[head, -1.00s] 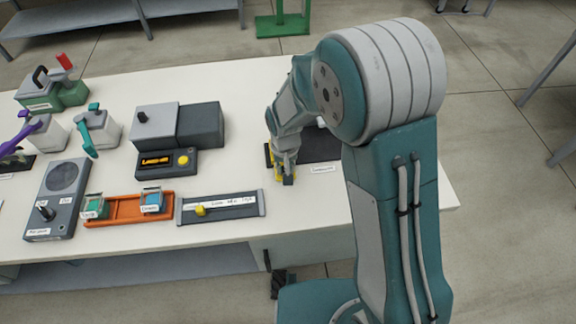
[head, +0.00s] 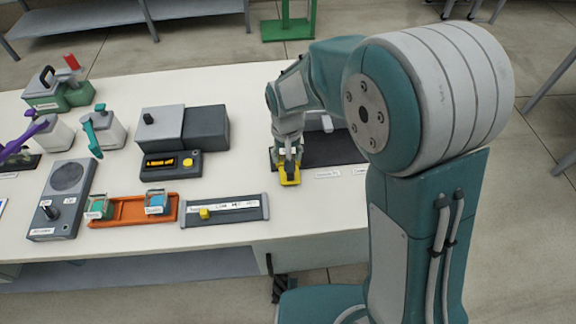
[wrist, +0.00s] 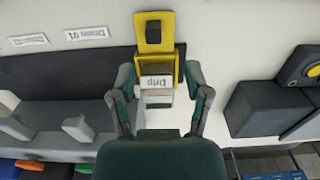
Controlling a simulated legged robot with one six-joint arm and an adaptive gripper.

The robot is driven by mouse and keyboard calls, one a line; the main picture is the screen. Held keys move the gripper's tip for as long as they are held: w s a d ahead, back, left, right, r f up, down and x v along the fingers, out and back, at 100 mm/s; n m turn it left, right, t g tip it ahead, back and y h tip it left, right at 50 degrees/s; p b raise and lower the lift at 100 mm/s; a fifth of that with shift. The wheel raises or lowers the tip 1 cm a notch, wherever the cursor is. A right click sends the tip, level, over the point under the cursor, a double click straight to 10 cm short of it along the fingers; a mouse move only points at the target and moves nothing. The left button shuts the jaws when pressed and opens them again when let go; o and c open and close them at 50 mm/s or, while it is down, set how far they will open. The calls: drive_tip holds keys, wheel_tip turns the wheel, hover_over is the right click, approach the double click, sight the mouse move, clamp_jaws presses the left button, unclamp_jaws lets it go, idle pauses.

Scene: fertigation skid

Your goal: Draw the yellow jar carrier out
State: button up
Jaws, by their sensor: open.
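The yellow jar carrier (head: 290,176) lies at the front left of a dark base (head: 322,157). Its flat tab with a slot reaches past the base's front edge over the white bench. In the wrist view the carrier (wrist: 153,32) holds a clear jar (wrist: 156,95) with a "Drip" label. My gripper (head: 287,158) is open above and behind the tab. In the wrist view its fingers (wrist: 158,78) stand to both sides of the jar and the carrier's body. Whether they touch the carrier cannot be told. My gripper's palm hides the space behind the jar.
Small white labels (head: 327,173) lie right of the carrier. The bench front (head: 300,225) is clear.

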wheel_tip(320, 180, up, 4)
drive_tip(key=shift+a+r, duration=0.1)
drive_tip(key=shift+r, duration=0.1)
idle(0.4)
drive_tip(key=s+d+r+m+t, duration=0.1)
drive_tip(key=s+d+r, duration=0.2)
drive_tip(key=d+r, duration=0.3)
drive_tip(key=s+d+r+t, duration=0.2)
drive_tip(key=s+d+r, duration=0.1)
drive_tip(key=d+r, duration=0.25)
drive_tip(key=s+d+r+m+t, duration=0.1)
drive_tip(key=s+d+r, duration=0.3)
drive_tip(key=s+d, duration=0.4)
drive_tip(key=s+t, duration=0.1)
drive_tip(key=s, duration=0.2)
drive_tip(key=shift+t, duration=0.3)
idle(1.1)
